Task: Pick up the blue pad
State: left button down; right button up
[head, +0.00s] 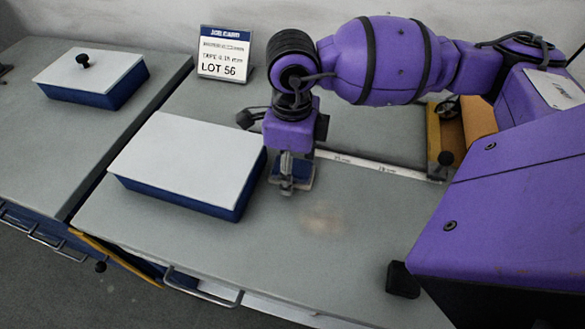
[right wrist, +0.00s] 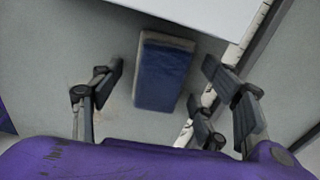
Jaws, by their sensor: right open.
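The blue pad (right wrist: 160,78) is a small block with a blue face and a paler edge. It lies on the grey bench top. In the head view the pad (head: 305,173) is partly hidden behind my right gripper (head: 287,190), which points down over it. In the right wrist view my right gripper (right wrist: 163,80) is open, with a finger to either side of the pad and visible gaps between. I cannot tell the exact height of the fingertips above the bench. My left gripper is not in view.
A white-topped blue box (head: 185,160) stands just left of the gripper. A lidded box with a black knob (head: 92,75) is further left. A LOT 56 sign (head: 223,55) stands behind. A white marked strip (head: 370,163) runs right of the pad. The front bench is clear.

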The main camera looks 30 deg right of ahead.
jog(key=c, duration=1.3)
jog(key=shift+r, duration=0.1)
notch_tip(320, 180, up, 10)
jog(key=shift+f, duration=0.1)
